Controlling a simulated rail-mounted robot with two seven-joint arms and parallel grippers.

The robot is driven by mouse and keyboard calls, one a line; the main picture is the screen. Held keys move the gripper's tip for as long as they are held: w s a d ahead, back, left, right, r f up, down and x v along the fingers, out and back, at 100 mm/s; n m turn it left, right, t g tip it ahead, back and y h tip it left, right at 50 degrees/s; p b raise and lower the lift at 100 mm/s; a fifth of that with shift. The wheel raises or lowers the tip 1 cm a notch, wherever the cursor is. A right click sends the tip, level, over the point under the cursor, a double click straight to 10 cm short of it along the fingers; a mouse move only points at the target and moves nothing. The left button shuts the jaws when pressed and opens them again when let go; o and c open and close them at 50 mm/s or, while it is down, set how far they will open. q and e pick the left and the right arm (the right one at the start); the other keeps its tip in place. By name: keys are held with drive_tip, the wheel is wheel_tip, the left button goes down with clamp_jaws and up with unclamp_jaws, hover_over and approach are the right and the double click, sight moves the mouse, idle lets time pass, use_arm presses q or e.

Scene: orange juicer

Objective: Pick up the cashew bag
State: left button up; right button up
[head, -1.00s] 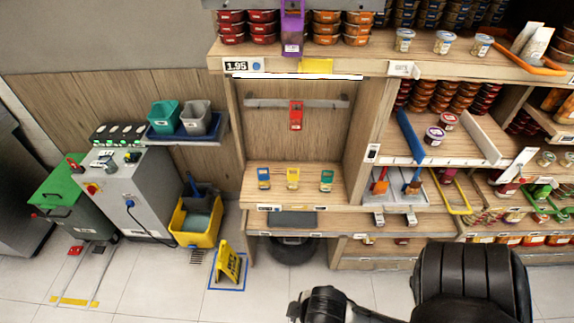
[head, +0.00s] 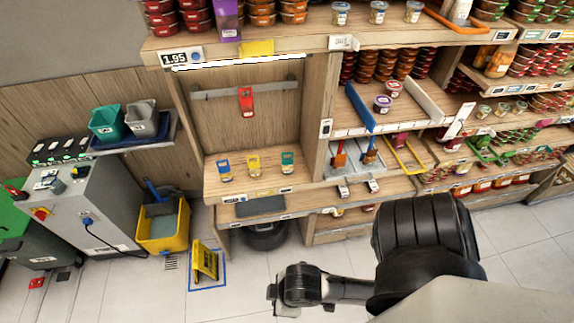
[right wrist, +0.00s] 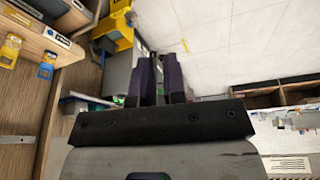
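Small packets stand in a row on the wooden shelf ahead in the head view: a blue one (head: 224,170), a yellow one (head: 254,165) and a green one (head: 287,162). A red packet (head: 246,101) hangs on the bar above them. I cannot read which is the cashew bag. My right gripper (right wrist: 160,65) is open and empty in the right wrist view. The yellow packet (right wrist: 11,48) and blue packet (right wrist: 46,66) show at that view's left edge, apart from the fingers. My left gripper is not in view.
A yellow mop bucket (head: 164,228) and a yellow floor sign (head: 205,262) stand left of the shelf. A grey machine (head: 85,210) is at far left. Stocked shelves with tubs (head: 375,62) fill the right. The tiled floor (head: 520,255) is clear at right.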

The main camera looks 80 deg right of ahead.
drive_tip(key=o, duration=1.5)
drive_tip(key=shift+d, duration=0.15)
